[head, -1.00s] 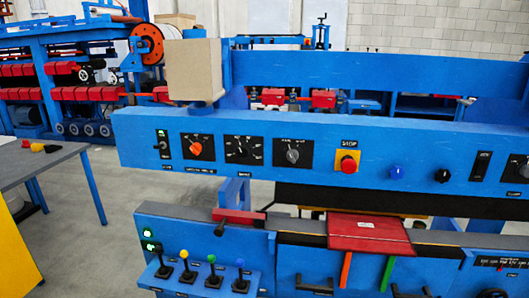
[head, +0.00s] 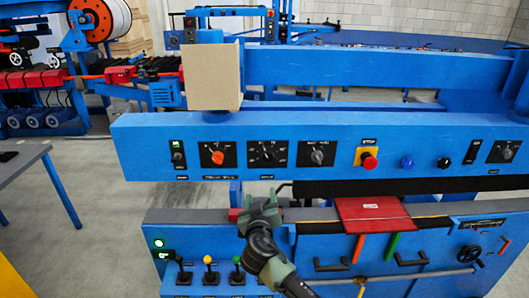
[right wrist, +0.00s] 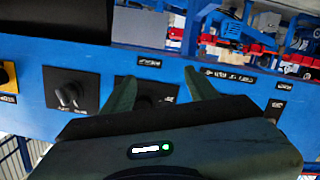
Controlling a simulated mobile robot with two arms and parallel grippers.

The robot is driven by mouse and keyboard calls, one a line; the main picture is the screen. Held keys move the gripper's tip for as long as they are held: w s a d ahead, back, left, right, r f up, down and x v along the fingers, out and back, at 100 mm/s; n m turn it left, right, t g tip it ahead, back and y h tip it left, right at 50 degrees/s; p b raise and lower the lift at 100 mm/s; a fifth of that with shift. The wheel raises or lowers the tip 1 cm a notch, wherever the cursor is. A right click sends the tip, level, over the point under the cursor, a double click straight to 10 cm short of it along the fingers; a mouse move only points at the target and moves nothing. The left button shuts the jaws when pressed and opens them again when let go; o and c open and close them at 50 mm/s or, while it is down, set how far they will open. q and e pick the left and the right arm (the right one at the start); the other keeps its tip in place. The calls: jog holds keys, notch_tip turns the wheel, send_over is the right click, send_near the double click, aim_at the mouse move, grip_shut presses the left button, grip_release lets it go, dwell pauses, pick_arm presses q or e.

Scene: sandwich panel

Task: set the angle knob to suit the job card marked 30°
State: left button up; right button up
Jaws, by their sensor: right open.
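The blue panel beam (head: 140,145) carries several rotary knobs on black plates. From left these are an orange knob (head: 217,157), a black knob (head: 267,154) and a grey knob (head: 317,156), with another knob (head: 507,153) at the far right. Their labels are too small to read, so I cannot tell which is the angle knob. No marking of 30° is legible. My right gripper (head: 262,202) is open and empty, below the black knob. In the right wrist view its fingers (right wrist: 160,76) stand apart before a black plate; the grey knob (right wrist: 68,95) is left of them.
A red stop button (head: 369,161), blue button (head: 408,163) and black button (head: 444,162) sit right of the knobs. Coloured levers (head: 208,268) stand on the lower console near my right arm. A red plate (head: 350,220) lies on the bed. A cardboard-coloured box (head: 211,77) stands above the beam.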

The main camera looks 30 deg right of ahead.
jog(key=m, duration=0.1)
send_near(268, 159)
notch_tip(268, 159, down, 4)
jog(key=w+a, duration=0.1)
notch_tip(268, 159, up, 3)
jog(key=d+h, duration=0.1)
jog(key=h, duration=0.1)
jog(key=shift+m+t, duration=0.3)
jog(key=shift+t, duration=0.1)
jog(key=p+x, duration=0.2)
jog(key=x, duration=0.4)
jog(key=shift+w+f+p, duration=0.1)
jog(key=shift+w+p, duration=0.05)
jog(key=shift+p, duration=0.25)
jog(key=shift+w+d+y, duration=0.3)
jog(key=shift+w+d, duration=0.1)
jog(key=shift+w, duration=0.05)
pick_arm(q)
jog(key=r, duration=0.2)
jog(key=d+r, duration=0.1)
jog(key=shift+s+r, duration=0.25)
jog(key=shift+r, duration=0.1)
pick_arm(e)
jog(key=shift+f, duration=0.1)
grip_shut()
